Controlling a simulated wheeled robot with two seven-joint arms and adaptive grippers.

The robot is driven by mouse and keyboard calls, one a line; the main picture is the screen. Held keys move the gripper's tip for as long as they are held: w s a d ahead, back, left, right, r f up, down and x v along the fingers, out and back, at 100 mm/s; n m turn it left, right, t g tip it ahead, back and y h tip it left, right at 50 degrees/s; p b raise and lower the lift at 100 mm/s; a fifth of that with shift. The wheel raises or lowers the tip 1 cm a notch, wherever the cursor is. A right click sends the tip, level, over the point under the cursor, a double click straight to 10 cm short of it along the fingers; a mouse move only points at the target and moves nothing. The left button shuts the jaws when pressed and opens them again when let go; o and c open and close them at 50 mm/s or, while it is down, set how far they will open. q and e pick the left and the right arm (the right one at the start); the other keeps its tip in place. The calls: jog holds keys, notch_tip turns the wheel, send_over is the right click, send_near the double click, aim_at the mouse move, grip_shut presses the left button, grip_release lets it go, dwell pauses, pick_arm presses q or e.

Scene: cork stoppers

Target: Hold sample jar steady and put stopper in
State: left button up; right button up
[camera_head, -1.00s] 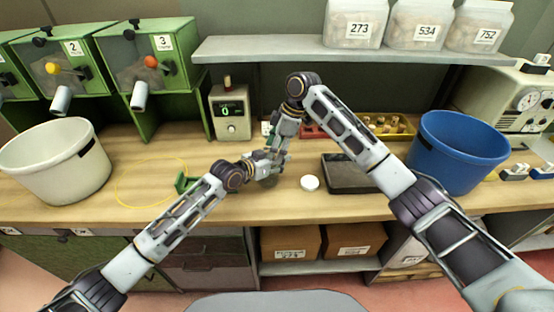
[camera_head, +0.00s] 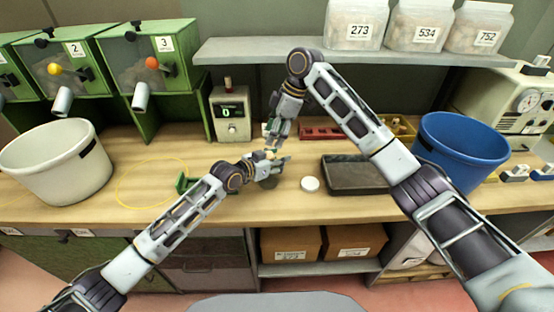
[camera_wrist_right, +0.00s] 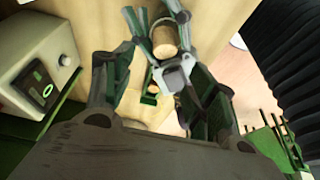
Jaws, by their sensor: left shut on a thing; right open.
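The cork stopper (camera_wrist_right: 164,40) shows as a tan cylinder between the fingers of my right gripper (camera_wrist_right: 156,18) in the right wrist view. In the head view the stopper (camera_head: 270,154) is a small pale spot just above my left gripper (camera_head: 274,166). My left gripper is shut on the sample jar (camera_head: 269,182), which is mostly hidden by the fingers. My right gripper is open, just above the stopper, pointing down. The stopper is at the jar's mouth; how deep it sits I cannot tell.
A round white disc (camera_head: 310,184) and a dark tray (camera_head: 355,188) lie to the right. A green-display device (camera_head: 231,114) stands behind. A white bucket (camera_head: 50,185) and a blue bucket (camera_head: 458,165) flank the bench. A shelf (camera_head: 300,52) overhangs the back.

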pick_arm(q)
jog(key=shift+s+f, duration=0.25)
jog(key=shift+f, duration=0.5)
pick_arm(e)
jog(key=shift+r, duration=0.95)
pick_arm(q)
jog(key=o, duration=1.4)
jog(key=shift+w+r, duration=0.15)
jog(key=shift+r, duration=0.2)
pick_arm(e)
jog(key=shift+w+d+f, duration=0.1)
pick_arm(q)
jog(key=shift+r, duration=0.1)
jog(key=shift+a, duration=0.2)
jog(key=v, duration=1.1)
jog(key=shift+s, duration=0.3)
